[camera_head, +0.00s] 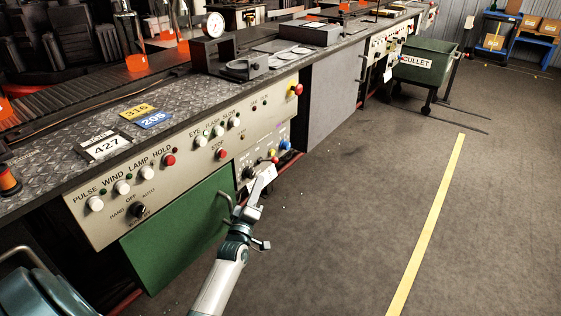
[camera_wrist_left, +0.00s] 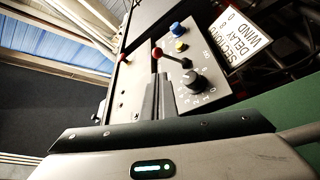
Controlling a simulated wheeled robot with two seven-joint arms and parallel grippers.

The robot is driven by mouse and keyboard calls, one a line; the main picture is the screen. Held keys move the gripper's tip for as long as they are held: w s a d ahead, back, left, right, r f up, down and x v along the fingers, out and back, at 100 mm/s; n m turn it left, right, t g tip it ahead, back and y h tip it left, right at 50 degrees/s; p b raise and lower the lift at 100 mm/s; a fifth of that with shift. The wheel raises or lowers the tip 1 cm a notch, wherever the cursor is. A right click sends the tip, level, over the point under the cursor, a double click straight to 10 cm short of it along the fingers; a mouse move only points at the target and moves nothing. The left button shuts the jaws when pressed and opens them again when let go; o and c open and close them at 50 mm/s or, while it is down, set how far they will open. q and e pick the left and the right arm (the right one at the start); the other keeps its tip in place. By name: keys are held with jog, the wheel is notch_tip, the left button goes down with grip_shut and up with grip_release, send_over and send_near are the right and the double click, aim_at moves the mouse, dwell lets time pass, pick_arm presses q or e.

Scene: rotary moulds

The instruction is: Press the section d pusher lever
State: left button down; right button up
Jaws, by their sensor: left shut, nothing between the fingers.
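A small lever with a red ball (camera_head: 275,160) sticks out of a pale lower panel on the machine front. In the left wrist view, the red ball (camera_wrist_left: 157,53) and its short dark stem stand out from that panel, beside a black rotary knob (camera_wrist_left: 195,80). My left gripper (camera_head: 265,176) is shut and empty, just below the ball in the head view. In the wrist view its dark fingers (camera_wrist_left: 158,82) point toward the ball; contact cannot be told. A white tag (camera_wrist_left: 245,38) reads SECTION, DELAY and WIND; its section letter is unclear. My right gripper is not in view.
The panel also carries a yellow button (camera_wrist_left: 180,45) and a blue button (camera_wrist_left: 177,27). A green door (camera_head: 175,235) with a handle lies left of my forearm. A CULLET cart (camera_head: 425,65) stands farther back. The floor (camera_head: 350,220) on the right is clear.

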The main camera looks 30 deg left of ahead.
pick_arm(q)
jog(key=shift+s+r, duration=0.1)
jog(key=shift+r, duration=0.05)
